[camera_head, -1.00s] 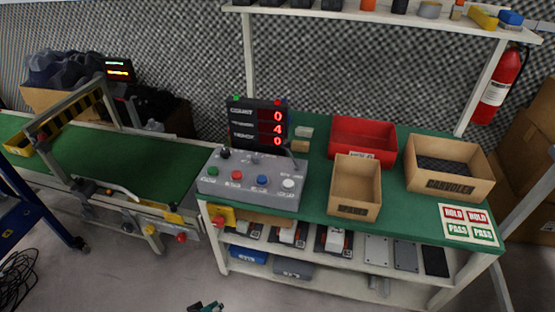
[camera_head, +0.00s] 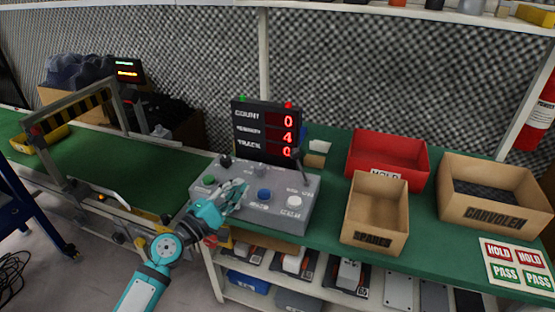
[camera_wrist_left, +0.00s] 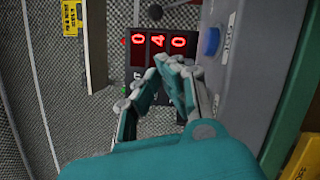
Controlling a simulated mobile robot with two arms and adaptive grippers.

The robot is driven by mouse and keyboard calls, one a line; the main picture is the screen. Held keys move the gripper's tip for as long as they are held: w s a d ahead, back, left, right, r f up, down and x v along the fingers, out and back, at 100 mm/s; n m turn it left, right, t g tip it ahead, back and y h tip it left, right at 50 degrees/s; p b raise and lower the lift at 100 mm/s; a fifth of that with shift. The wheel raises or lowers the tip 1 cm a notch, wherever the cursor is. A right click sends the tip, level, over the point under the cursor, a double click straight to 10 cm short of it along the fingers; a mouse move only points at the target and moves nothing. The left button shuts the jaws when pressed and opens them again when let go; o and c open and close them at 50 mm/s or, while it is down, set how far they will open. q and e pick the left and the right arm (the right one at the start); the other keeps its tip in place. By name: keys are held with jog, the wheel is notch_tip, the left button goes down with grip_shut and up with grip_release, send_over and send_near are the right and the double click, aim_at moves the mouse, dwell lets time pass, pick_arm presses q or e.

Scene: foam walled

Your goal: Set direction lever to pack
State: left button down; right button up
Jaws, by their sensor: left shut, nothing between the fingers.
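A grey control panel (camera_head: 280,207) stands on the green bench. A black lever (camera_head: 304,167) leans up from its back right corner. A black knob (camera_head: 226,160) is at the back left and a small grey knob (camera_head: 260,170) at the back middle; the direction label is too small to read. My left gripper (camera_head: 240,188) is shut and empty over the panel's front left, left of the blue button (camera_head: 263,195), and hides part of the panel. The left wrist view shows its closed fingertips (camera_wrist_left: 168,65) in front of the display (camera_wrist_left: 160,55). My right gripper is not in view.
The count display (camera_head: 265,130) with red digits stands behind the panel. A red bin (camera_head: 420,172) and cardboard boxes marked SPARES (camera_head: 372,237) and CARVOLEN (camera_head: 492,212) stand to the right. A green conveyor (camera_head: 120,170) with a striped gate lies left.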

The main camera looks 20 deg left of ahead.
pick_arm(q)
jog(key=r+p, duration=0.1)
send_over(263, 186)
jog(key=shift+w, duration=0.1)
jog(key=d, duration=0.1)
jog(key=w+d+p, duration=0.1)
jog(key=d+r, duration=0.1)
jog(key=shift+w, duration=0.25)
jog(key=shift+w+d+p, duration=0.15)
jog(key=shift+d+p, duration=0.05)
jog(key=shift+p, duration=0.1)
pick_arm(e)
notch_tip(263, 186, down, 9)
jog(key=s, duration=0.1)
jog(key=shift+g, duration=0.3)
pick_arm(q)
jog(key=shift+w, duration=0.15)
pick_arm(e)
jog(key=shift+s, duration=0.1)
